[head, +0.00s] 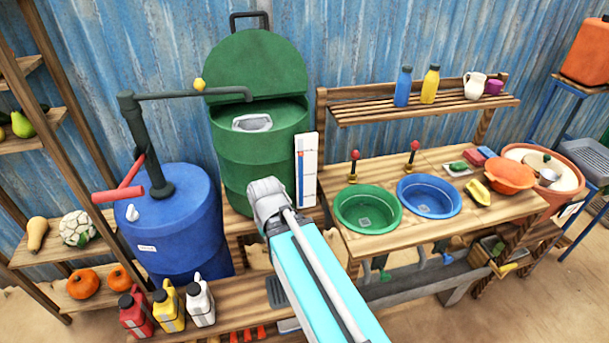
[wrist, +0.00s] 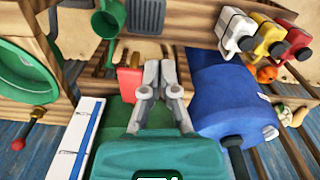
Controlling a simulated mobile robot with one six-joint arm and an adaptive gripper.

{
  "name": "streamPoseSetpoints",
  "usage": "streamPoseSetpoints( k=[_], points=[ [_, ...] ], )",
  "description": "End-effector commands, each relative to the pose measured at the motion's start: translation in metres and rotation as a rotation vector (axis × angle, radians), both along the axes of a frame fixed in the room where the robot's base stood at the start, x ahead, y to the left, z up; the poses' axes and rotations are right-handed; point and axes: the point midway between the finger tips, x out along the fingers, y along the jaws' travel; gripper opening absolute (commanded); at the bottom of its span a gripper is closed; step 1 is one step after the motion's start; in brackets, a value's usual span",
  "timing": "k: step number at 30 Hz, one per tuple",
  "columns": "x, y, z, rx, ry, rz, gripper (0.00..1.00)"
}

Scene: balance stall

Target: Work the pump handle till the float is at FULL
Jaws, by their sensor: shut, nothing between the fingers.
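The pump handle (head: 118,193) is a red bar on the dark pump (head: 145,150), on top of the blue barrel (head: 185,230) at left. The pump's pipe runs right to the green drum (head: 262,165), whose lid stands open. A white gauge board (head: 310,165) beside the drum has a blue strip and a small red float marker (head: 300,154) in its upper part; no FULL lettering is legible. My gripper (wrist: 160,68) is shut and empty, in front of the drum and right of the handle, apart from it. In the head view my arm hides its fingers.
Red, yellow and white jugs (head: 168,307) stand before the blue barrel. A bench with a green basin (head: 368,209) and a blue basin (head: 429,196) is at right. A wooden shelf with vegetables (head: 77,229) stands at left. In the wrist view the blue barrel (wrist: 225,95) is at right.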

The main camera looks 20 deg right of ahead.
Motion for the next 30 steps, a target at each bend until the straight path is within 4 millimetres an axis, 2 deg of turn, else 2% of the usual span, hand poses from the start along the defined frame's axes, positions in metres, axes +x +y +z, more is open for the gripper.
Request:
streamPoseSetpoints(
  k=[20, 26, 30],
  points=[
    [0.002, 0.001, 0.002, 0.006, -0.002, 0.008, 0.0],
    [0.014, 0.01, 0.014, 0.036, -0.008, 0.062, 0.0],
    [0.029, 0.026, 0.03, 0.081, -0.019, 0.139, 0.0]
  ],
)
